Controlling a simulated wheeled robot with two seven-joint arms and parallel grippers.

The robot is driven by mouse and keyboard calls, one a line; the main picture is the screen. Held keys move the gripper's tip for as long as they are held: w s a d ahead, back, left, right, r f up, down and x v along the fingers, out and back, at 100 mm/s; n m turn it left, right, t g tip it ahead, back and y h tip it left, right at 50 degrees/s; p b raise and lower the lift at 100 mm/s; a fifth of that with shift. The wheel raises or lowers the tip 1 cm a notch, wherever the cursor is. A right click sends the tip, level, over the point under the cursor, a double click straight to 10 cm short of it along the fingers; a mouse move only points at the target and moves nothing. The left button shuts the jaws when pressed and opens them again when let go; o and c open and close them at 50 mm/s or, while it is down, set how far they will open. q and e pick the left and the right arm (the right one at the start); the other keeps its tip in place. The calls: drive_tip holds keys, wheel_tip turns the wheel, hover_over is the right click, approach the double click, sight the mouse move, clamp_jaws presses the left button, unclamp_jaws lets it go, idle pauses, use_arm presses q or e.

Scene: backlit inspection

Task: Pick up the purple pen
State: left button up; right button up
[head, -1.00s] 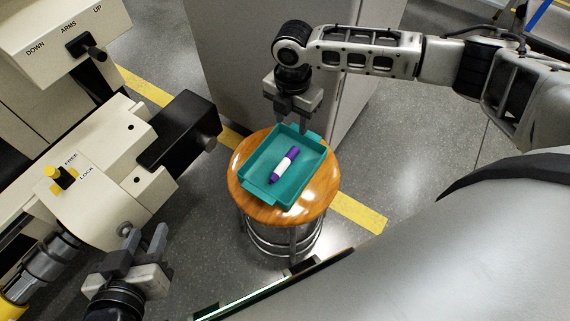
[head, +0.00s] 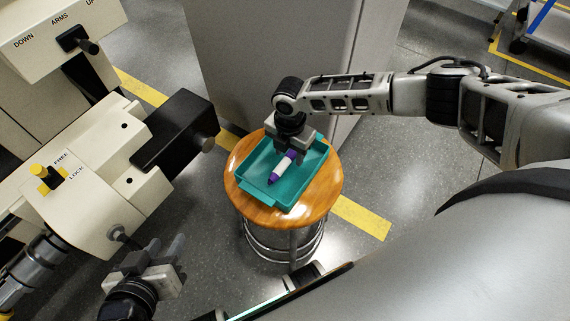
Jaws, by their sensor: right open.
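The purple pen (head: 281,169), with a white middle band, lies tilted in the picture inside a teal tray (head: 252,164). The tray rests on a round wooden stool (head: 244,197). My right gripper (head: 291,150) is open, over the far end of the pen, and its fingers reach down toward the tray. The gripper hides the pen's upper end; I cannot tell whether the fingers touch the pen. My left gripper (head: 175,262) is at the lower left, away from the stool, with nothing seen in it; its fingers show a gap.
A grey cabinet (head: 262,55) stands close behind the stool.

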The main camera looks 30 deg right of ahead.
drive_tip(key=shift+f, duration=0.35)
drive_tip(key=c, duration=1)
drive_tip(key=shift+o, duration=0.3)
